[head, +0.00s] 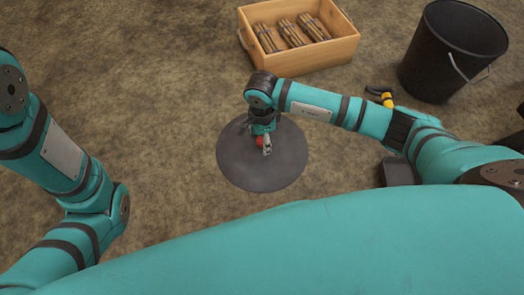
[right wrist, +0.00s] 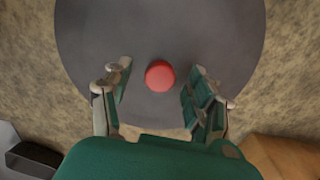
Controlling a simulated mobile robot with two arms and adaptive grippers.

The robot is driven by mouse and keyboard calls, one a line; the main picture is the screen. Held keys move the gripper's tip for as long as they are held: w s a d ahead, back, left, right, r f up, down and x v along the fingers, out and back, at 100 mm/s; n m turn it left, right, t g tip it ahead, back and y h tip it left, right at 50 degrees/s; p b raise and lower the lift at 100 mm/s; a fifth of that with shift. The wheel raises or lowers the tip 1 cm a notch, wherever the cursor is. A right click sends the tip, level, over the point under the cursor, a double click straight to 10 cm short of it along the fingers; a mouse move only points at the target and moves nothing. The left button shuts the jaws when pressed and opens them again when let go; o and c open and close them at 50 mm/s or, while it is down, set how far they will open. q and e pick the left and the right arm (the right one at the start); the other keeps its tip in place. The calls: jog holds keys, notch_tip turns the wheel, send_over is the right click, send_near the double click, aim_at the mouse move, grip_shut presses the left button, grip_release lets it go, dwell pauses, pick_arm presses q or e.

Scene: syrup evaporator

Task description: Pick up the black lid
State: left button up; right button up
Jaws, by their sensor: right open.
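The black lid (head: 285,175) is a dark grey round disc with a red knob (head: 260,141) at its middle. It lies flat on the brown ground in front of me. In the right wrist view the lid (right wrist: 215,40) fills the upper middle, and the red knob (right wrist: 160,76) shows between my fingers. My right gripper (head: 265,147) is above the lid at the knob. In the right wrist view the right gripper (right wrist: 158,82) is open, with one finger on each side of the knob and gaps between. My left arm shows at the left, but its gripper is out of view.
A wooden crate (head: 318,57) with bundles of sticks stands at the top middle. A black bucket (head: 440,50) with a wire handle stands at the top right. A yellow and black tool (head: 387,97) lies behind my right arm. The ground left of the lid is clear.

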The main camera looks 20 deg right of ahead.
jog(key=shift+f, duration=0.6)
jog(key=shift+r, duration=0.15)
jog(key=shift+c, duration=0.2)
grip_shut()
